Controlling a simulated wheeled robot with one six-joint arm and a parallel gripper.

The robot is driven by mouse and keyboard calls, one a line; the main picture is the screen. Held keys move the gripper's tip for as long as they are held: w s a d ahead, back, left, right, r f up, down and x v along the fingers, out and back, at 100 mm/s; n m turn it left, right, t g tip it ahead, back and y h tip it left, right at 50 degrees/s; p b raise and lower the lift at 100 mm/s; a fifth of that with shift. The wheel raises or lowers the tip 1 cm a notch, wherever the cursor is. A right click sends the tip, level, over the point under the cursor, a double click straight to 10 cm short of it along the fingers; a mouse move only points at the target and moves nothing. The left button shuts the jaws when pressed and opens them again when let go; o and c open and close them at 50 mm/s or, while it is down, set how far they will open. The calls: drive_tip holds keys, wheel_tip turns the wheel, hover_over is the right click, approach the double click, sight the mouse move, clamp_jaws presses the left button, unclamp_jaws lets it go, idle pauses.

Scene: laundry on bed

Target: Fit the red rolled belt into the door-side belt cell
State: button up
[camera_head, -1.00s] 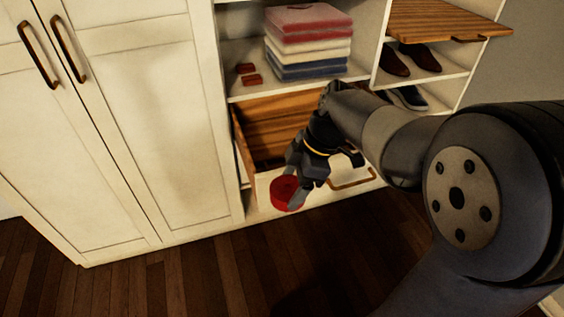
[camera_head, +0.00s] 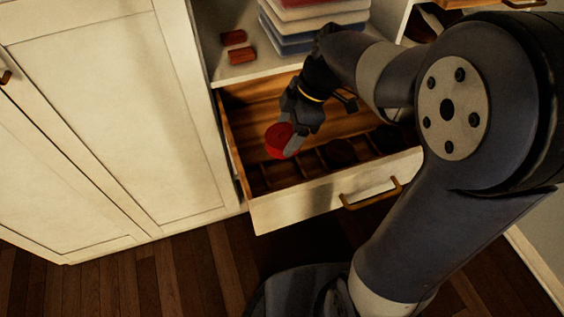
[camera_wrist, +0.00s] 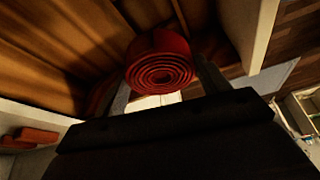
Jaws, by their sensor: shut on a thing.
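The red rolled belt (camera_head: 279,141) is held in my gripper (camera_head: 290,145), which is shut on it above the open drawer. In the wrist view the belt (camera_wrist: 160,62) shows its spiral end between the two fingers (camera_wrist: 165,85). The drawer (camera_head: 300,200) is pulled out and has wooden dividers forming small cells (camera_head: 310,165) along its front part. Dark round items, perhaps rolled belts, sit in some cells toward the right (camera_head: 341,152). The belt and gripper are above the drawer's left part, and my arm hides its right end.
Shelves above the drawer hold folded clothes (camera_head: 315,22) and two small red-brown boxes (camera_head: 241,56). White cabinet doors (camera_head: 110,110) stand at the left. The drawer's front has a handle (camera_head: 372,194). The dark wood floor (camera_head: 185,255) is clear in front.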

sight(292, 132)
drive_tip(key=f, duration=0.1)
drive_tip(key=f+b, duration=0.1)
drive_tip(key=f, duration=0.1)
drive_tip(key=shift+w+f+b, duration=0.25)
drive_tip(key=shift+f+b, duration=0.05)
drive_tip(key=shift+f, duration=0.1)
wheel_tip(292, 132, down, 9)
drive_tip(key=shift+b, duration=1.25)
drive_tip(key=shift+f, duration=0.15)
drive_tip(key=o, duration=1.2)
drive_tip(key=shift+c, duration=0.2)
drive_tip(key=p+v, duration=0.3)
drive_tip(key=v, duration=0.9)
drive_tip(key=shift+r, duration=0.25)
drive_tip(key=shift+f, duration=0.1)
